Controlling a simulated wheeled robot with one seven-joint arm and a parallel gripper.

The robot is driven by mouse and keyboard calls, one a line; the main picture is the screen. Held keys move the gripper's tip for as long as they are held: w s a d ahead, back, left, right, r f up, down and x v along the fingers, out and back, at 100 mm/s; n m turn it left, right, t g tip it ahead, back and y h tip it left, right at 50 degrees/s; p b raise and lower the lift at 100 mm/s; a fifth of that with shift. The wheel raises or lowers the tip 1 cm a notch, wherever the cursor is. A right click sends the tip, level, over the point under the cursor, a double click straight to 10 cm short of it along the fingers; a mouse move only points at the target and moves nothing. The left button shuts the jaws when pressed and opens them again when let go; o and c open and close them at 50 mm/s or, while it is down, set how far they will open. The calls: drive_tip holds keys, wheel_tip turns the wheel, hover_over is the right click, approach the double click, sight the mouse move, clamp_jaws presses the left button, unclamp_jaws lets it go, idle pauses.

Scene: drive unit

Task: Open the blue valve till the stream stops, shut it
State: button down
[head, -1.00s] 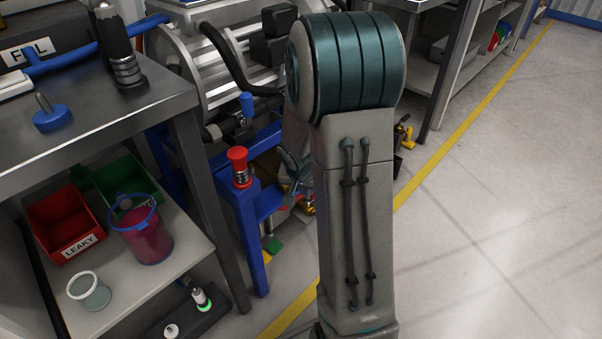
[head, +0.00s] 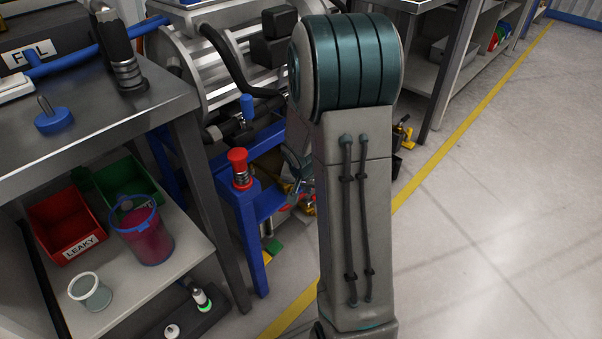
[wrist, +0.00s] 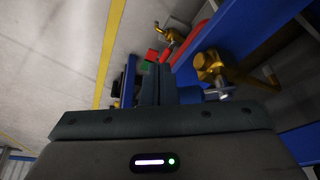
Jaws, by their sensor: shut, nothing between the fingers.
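In the head view a small blue handle (head: 247,107) stands upright on the drive unit (head: 222,62); I cannot tell whether it is the blue valve. My gripper (wrist: 157,80) points ahead in the wrist view, its two fingers together with nothing between them. A brass fitting (wrist: 208,66) is close to the right of the fingertips, apart from them, beside a blue frame beam (wrist: 235,40). A smaller brass tap (wrist: 166,36) is farther ahead. No stream can be made out. In the head view my arm hides much of the area around the gripper.
A red knob (head: 238,158) tops a blue frame post left of my arm. A workbench (head: 130,110) on the left holds a blue stemmed knob (head: 54,118); its lower shelf has a red LEAKY bin (head: 62,215) and a bucket (head: 143,232). Floor to the right is clear.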

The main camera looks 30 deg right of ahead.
drive_tip(key=shift+w+d, duration=0.1)
drive_tip(key=shift+d, duration=0.15)
drive_tip(key=shift+w+d, duration=0.1)
drive_tip(key=shift+w+d+p, duration=0.35)
drive_tip(key=shift+w+d, duration=0.1)
drive_tip(key=shift+d, duration=0.15)
drive_tip(key=shift+w, duration=0.1)
drive_tip(key=shift+w+d+p, duration=0.3)
drive_tip(key=shift+w+d, duration=0.2)
drive_tip(key=shift+w, duration=0.1)
drive_tip(key=shift+w, duration=0.1)
